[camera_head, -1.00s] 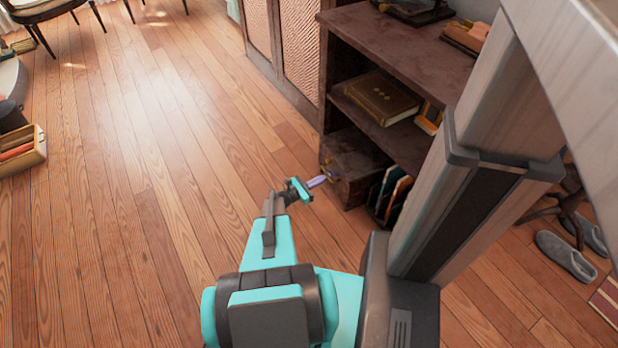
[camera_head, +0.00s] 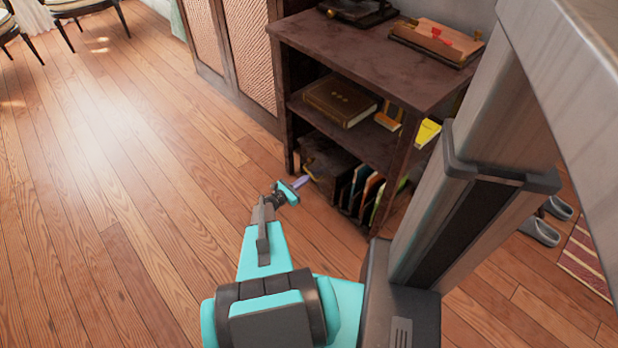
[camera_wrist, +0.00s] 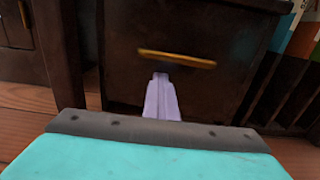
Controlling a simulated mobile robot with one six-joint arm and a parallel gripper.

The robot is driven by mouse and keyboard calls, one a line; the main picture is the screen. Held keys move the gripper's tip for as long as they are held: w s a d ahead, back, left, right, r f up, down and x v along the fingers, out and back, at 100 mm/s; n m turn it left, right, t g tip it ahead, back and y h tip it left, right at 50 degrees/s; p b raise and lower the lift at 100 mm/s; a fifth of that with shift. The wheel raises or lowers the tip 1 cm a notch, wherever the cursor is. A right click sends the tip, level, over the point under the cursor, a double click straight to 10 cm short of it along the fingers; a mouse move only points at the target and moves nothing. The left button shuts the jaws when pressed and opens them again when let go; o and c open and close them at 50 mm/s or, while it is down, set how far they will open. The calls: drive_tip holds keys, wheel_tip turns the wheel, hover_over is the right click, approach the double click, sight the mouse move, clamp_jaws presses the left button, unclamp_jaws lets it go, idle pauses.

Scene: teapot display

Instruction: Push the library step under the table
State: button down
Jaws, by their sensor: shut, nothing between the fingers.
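The table (camera_head: 378,52) is a dark wooden stand with a middle shelf and an open bottom. A dark box-like piece, which looks like the library step (camera_head: 327,161), sits low at its left end, partly beneath the shelf. In the wrist view the dark wooden front of the step (camera_wrist: 205,88) fills the middle, with a brass handle across it. My gripper (camera_head: 302,181) is low over the floor with its pale purple fingers shut and empty. In the wrist view my gripper (camera_wrist: 160,80) points at the front just below the handle; I cannot tell whether it touches.
A rack of coloured folders (camera_head: 362,190) stands right of the step. A brown book (camera_head: 340,101) lies on the middle shelf. A cabinet (camera_head: 235,45) with woven panels stands behind. Grey slippers (camera_head: 541,230) lie at the right. The floor (camera_head: 110,180) on the left is clear.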

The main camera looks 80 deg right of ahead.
idle(0.3)
drive_tip(key=shift+w+a, duration=0.2)
drive_tip(key=shift+a, duration=0.1)
drive_tip(key=p+v, duration=0.1)
drive_tip(key=v, duration=1.2)
drive_tip(key=shift+a+p, duration=0.1)
drive_tip(key=shift+p, duration=0.3)
